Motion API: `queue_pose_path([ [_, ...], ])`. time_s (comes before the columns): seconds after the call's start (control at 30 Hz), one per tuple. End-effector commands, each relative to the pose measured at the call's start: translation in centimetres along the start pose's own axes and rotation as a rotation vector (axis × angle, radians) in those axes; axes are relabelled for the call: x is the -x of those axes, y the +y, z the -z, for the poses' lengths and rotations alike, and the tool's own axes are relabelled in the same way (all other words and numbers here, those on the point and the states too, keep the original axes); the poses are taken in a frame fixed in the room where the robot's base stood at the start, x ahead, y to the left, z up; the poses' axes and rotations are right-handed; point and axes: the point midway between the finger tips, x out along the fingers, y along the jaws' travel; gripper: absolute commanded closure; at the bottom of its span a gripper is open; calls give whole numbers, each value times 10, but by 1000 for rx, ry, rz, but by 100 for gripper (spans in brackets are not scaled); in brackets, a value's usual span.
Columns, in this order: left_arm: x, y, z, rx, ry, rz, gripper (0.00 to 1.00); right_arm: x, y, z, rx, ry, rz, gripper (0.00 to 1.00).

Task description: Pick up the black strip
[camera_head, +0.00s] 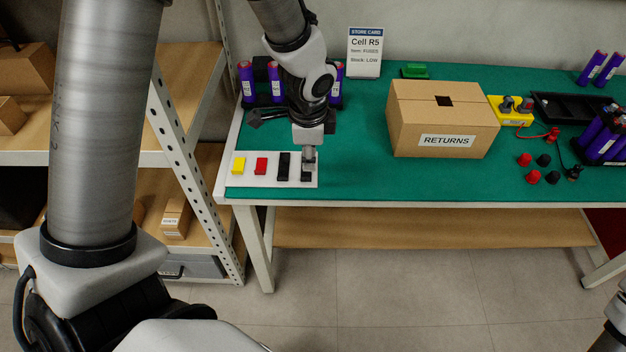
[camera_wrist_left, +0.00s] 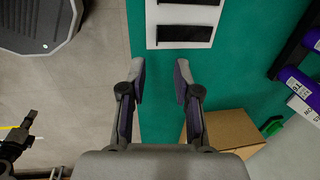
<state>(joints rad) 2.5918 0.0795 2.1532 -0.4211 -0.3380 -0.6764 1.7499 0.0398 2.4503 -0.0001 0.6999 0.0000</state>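A white board (camera_head: 271,182) lies on the green table near its front left corner. It bears a yellow piece (camera_head: 238,166), a red piece (camera_head: 261,165), a long black strip (camera_head: 283,166) and another black strip (camera_head: 306,178), partly hidden by my left gripper (camera_head: 309,158). The left wrist view shows both black strips on the board, one (camera_wrist_left: 186,33) whole and one cut by the top edge. There my left gripper (camera_wrist_left: 160,78) is open and empty, its fingers short of the nearer strip. My right gripper is not clearly shown.
A brown RETURNS box (camera_head: 440,120) stands to the right of the board. Purple cells (camera_head: 276,80) stand in a dark holder behind the arm. A store card (camera_head: 365,52) stands at the back. The green mat (camera_head: 358,170) is clear between board and box.

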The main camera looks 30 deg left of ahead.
Motion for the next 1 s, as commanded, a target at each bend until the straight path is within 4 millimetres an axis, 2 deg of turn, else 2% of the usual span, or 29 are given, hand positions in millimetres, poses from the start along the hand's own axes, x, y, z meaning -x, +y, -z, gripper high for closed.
queue_pose_path([
  [0.4,-68,6,1,-1,-1,-5,68,-26,0,0,0,0,0,100],
  [0.67,-71,6,1,1,0,-3,68,-25,0,0,0,1,0,100],
  [0.7,-71,6,1,1,0,-4,80,-25,0,0,0,1,0,100],
  [0.8,-71,6,1,1,0,-4,100,-25,0,0,0,1,0,100],
  [1.0,-71,6,1,1,-1,-4,100,-25,0,0,0,1,0,100],
])
